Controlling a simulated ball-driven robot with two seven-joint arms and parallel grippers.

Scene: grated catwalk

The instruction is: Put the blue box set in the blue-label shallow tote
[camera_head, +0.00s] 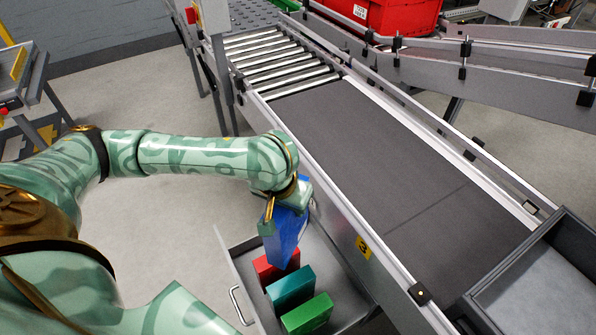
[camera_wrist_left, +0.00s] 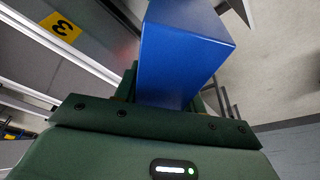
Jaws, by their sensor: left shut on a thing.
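The blue box set (camera_head: 283,240) hangs tilted in my left gripper (camera_head: 286,203), just above the open grey drawer at the conveyor's near side. In the left wrist view, the blue box (camera_wrist_left: 188,55) sits between the fingers of my left gripper (camera_wrist_left: 168,95), which is shut on it. A dark grey shallow tote (camera_head: 556,232) is at the lower right, cut off by the picture edge. Its visible floor is empty. I see no blue label on it. My right gripper is out of view.
A red box (camera_head: 275,266), a teal box (camera_head: 291,289) and a green box (camera_head: 308,315) stand in the grey drawer (camera_head: 348,298). The conveyor belt (camera_head: 395,150) is clear, with raised side rails. A red tote (camera_head: 385,14) sits at the back.

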